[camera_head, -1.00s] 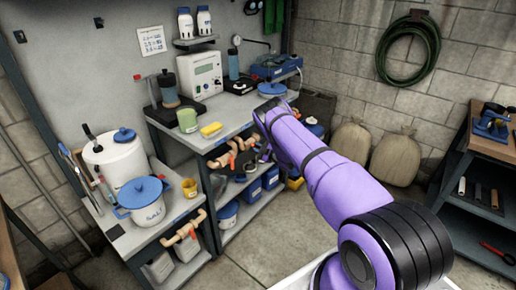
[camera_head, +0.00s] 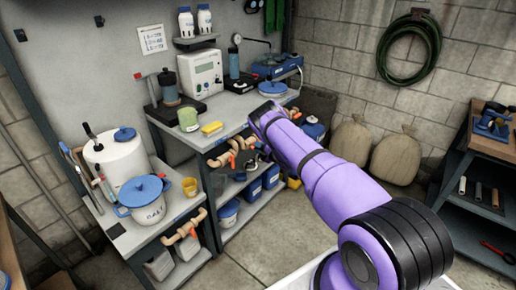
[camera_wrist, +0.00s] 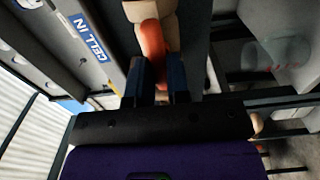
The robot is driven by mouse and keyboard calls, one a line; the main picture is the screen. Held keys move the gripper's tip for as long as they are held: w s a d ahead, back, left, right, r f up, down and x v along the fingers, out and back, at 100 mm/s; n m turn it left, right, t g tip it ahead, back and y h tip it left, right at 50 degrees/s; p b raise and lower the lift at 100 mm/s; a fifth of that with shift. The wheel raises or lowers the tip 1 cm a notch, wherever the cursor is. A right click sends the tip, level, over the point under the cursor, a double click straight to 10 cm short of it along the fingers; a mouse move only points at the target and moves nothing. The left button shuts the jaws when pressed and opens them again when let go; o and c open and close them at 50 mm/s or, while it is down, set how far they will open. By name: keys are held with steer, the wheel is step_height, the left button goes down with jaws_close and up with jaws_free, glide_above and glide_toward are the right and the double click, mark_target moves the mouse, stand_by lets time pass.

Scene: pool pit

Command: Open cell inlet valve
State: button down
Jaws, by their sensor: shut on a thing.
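The cell inlet valve's orange handle (camera_wrist: 153,40) shows in the wrist view, on a beige pipe fitting (camera_wrist: 150,10) beside a blue "CELL IN" label (camera_wrist: 88,38). My gripper (camera_wrist: 160,78) is shut on this handle, with one dark finger on each side of it. In the head view, beige pipes (camera_head: 236,154) with orange handles run under the middle bench's top. My purple arm reaches to that spot, and its wrist hides part of the pipework. The fingers are not clear in the head view.
The grey bench (camera_head: 222,128) above the pipes carries a white meter box (camera_head: 201,72), a green cup (camera_head: 188,119) and a yellow sponge (camera_head: 211,128). Blue containers (camera_head: 252,188) stand on the shelf below. Open floor lies in front of the benches.

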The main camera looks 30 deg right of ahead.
steer(key=shift+s+f, duration=0.1)
stand_by(0.4)
steer(key=c, duration=1.1)
jaws_free()
steer(key=v, duration=1)
steer(key=shift+s+d, duration=0.15)
steer(key=shift+s, duration=0.2)
